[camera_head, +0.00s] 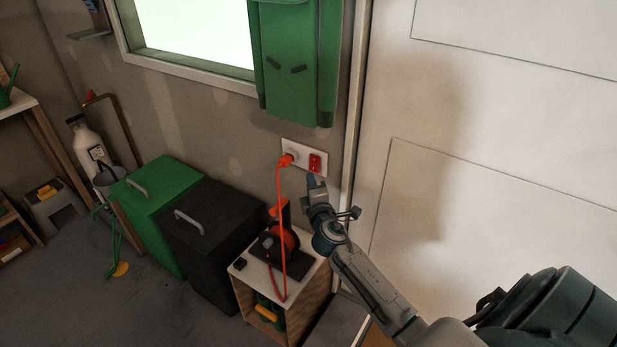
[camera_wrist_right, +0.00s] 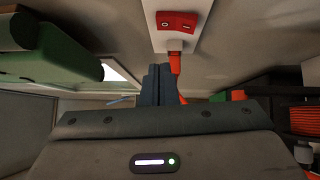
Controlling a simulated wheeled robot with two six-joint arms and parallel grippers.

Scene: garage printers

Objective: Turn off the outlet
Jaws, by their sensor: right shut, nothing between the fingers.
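The outlet (camera_head: 304,157) is a white wall plate with an orange plug (camera_head: 286,160) in its left side and a red rocker switch (camera_head: 315,163) on its right side. An orange cord hangs from the plug. My right gripper (camera_head: 312,181) is shut and empty, with its fingertips just below the red switch. In the right wrist view, the red switch (camera_wrist_right: 177,22) shows its O and line marks beyond the closed fingers (camera_wrist_right: 158,72). I cannot tell whether the fingertips touch the plate. My left gripper is not in view.
A small cabinet (camera_head: 240,268) with a cord reel (camera_head: 277,243) stands below the outlet. A black bin (camera_head: 215,235) and a green bin (camera_head: 158,195) are to its left. A green hanging item (camera_head: 292,60) is above the outlet, and a white door (camera_head: 490,130) is at right.

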